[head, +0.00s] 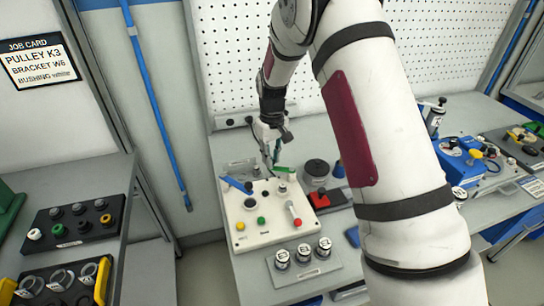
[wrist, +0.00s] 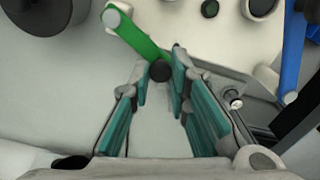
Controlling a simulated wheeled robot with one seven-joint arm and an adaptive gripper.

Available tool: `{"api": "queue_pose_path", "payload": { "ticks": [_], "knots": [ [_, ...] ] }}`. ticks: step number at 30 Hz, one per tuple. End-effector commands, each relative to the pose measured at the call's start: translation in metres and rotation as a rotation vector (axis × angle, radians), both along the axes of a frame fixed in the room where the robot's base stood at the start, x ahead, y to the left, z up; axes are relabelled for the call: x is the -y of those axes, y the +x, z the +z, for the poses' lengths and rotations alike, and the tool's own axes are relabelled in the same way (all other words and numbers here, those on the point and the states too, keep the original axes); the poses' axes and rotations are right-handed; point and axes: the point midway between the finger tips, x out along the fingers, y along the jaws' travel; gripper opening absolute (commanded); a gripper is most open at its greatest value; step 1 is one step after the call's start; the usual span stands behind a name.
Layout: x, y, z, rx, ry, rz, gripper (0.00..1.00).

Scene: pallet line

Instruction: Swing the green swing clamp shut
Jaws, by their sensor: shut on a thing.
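The green swing clamp (head: 285,170) is on the back right part of the white fixture plate (head: 262,240). In the wrist view its green arm (wrist: 138,38) runs from a pale round pivot at the upper left down to a dark round knob (wrist: 160,71) at its free end. My gripper (head: 272,158) reaches down from above at the clamp. In the wrist view my gripper (wrist: 164,82) has its teal-padded fingers either side of the knob, closed on it. The far side of the knob is hidden.
A blue clamp arm (head: 236,185) lies on the plate's left side, near my gripper. A red-tipped lever (head: 294,214) and several coloured buttons stand in front. A dark round part (head: 317,168) and a red block (head: 328,199) stand to the right.

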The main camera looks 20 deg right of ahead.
Motion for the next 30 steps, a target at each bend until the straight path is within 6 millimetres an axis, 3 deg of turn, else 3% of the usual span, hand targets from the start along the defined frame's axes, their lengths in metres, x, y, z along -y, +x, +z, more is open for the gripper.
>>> {"api": "queue_pose_path", "payload": {
  "ticks": [11,30],
  "knots": [
    [-0.005,-0.014,0.001,0.0,0.001,0.219,0.0],
    [-0.004,-0.052,0.001,0.001,0.002,0.826,0.0]
  ]
}}
